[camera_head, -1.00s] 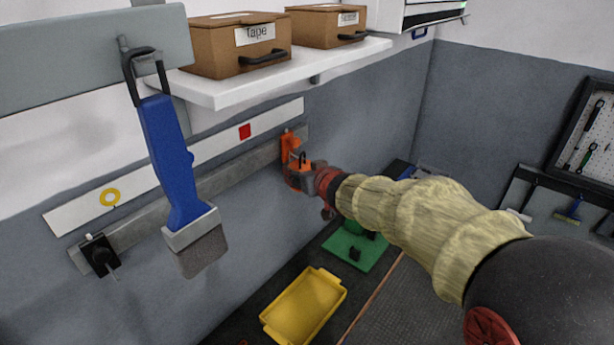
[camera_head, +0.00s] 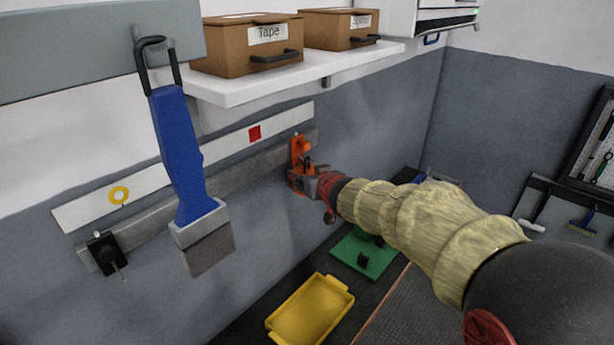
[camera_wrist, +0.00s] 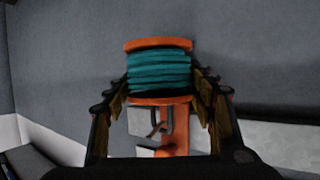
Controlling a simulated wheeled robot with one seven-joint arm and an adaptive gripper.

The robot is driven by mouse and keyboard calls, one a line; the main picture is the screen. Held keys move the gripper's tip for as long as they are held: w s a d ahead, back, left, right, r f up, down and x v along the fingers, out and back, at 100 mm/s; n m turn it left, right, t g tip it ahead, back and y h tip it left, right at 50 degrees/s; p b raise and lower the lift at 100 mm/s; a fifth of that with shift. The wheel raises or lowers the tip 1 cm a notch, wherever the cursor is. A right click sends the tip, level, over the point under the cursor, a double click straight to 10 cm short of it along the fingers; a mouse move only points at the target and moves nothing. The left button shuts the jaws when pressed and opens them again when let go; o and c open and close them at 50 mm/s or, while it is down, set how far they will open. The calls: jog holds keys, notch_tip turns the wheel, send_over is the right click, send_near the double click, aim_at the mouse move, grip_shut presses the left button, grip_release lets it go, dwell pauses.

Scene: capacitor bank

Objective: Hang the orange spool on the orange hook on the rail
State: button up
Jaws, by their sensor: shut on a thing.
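The spool (camera_wrist: 158,72) has orange flanges and a teal winding in the wrist view. My gripper (camera_wrist: 160,88) is shut on it, with one finger at each side. In the head view, my gripper (camera_head: 306,184) is at the far end of my arm, close to the rail (camera_head: 240,178); the spool is mostly hidden there. The orange hook (camera_head: 299,148) is at the rail's right end, just above my gripper. An orange upright part, likely the hook's plate (camera_wrist: 193,130), shows below the spool in the wrist view. I cannot tell whether spool and hook touch.
A blue brush (camera_head: 175,150) hangs left of the rail's middle. A black holder (camera_head: 104,253) is at the rail's left end. A white shelf (camera_head: 300,78) with cardboard boxes juts out above. A yellow tray (camera_head: 310,312) and a green board (camera_head: 365,252) lie below.

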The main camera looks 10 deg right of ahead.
jog(key=o, duration=1.4)
jog(key=shift+s, duration=0.15)
